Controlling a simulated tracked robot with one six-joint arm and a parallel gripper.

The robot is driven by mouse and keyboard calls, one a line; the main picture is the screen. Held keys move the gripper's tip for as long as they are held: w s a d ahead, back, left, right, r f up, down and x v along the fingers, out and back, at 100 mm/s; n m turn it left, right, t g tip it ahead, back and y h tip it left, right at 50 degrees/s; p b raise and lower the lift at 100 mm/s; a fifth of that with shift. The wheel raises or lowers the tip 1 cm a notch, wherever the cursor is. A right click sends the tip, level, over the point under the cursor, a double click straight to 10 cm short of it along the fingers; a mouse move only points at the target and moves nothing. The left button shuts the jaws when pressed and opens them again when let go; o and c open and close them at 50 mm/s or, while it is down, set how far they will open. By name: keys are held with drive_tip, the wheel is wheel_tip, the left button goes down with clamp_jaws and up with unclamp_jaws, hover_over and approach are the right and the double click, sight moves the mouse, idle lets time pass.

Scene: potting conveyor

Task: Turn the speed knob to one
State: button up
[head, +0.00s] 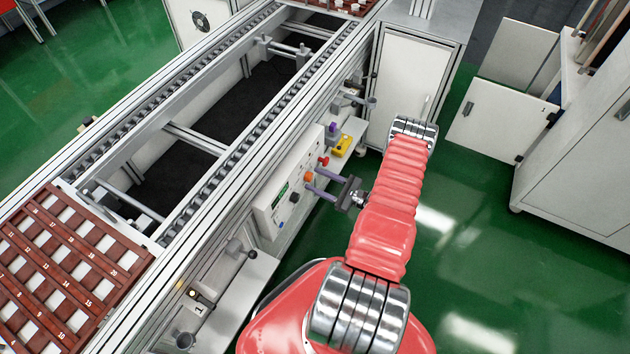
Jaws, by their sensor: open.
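A white control box (270,206) is mounted on the side of the conveyor frame, with a small green display and several small knobs or buttons on its face. A red button (323,161), an orange one (308,177) and a dark knob (294,197) show there. I cannot tell for sure which is the speed knob, and no dial marks are readable. My gripper (313,180) is open, its two purplish fingers pointing left at the box face, close to the orange button. Whether the fingertips touch anything is unclear.
The conveyor (205,190) runs diagonally along the left. A brown numbered tray (75,265) sits on its near end. A yellow box (341,146) is beside the control box. White cabinets stand at the back and right. Green floor on the right is mostly clear.

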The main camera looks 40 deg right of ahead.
drive_tip(key=shift+w+a, duration=0.15)
drive_tip(key=shift+w, duration=0.25)
drive_tip(key=c, duration=1)
drive_tip(key=shift+a, duration=0.25)
drive_tip(key=shift+c, duration=0.2)
drive_tip(key=shift+d, duration=0.1)
